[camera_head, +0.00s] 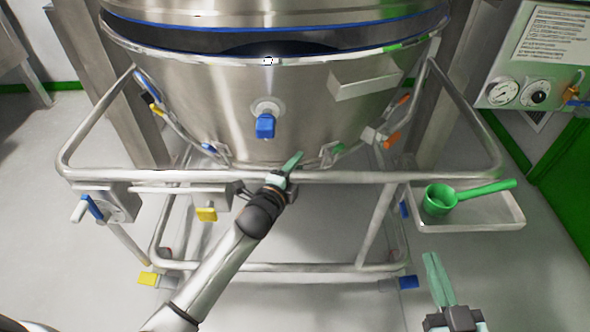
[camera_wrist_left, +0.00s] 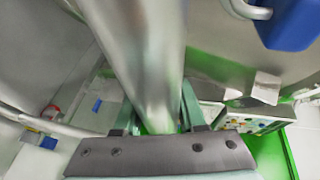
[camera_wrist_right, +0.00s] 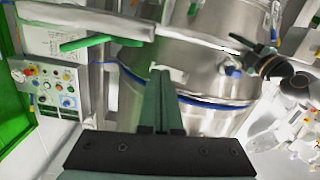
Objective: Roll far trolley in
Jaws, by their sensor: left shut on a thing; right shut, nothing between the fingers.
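The trolley carries a large steel bowl (camera_head: 220,100) in a tubular frame, with a horizontal push bar (camera_head: 340,177) across its front. My left gripper (camera_head: 287,170) is shut on the push bar near its middle. In the left wrist view the bar (camera_wrist_left: 150,60) runs between the two fingers. My right gripper (camera_head: 437,285) is shut and empty, below the small side tray at the lower right. In the right wrist view its fingers (camera_wrist_right: 161,100) are together in front of the bowl (camera_wrist_right: 200,60). The trolley's lower frame (camera_head: 300,267) has castors with coloured pedals.
A green scoop (camera_head: 440,200) lies in the steel side tray (camera_head: 490,222) at the bar's right end. A control panel with gauges (camera_head: 520,92) stands at the upper right. Steel columns (camera_head: 118,100) flank the bowl. Grey floor (camera_head: 300,310) is clear in front.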

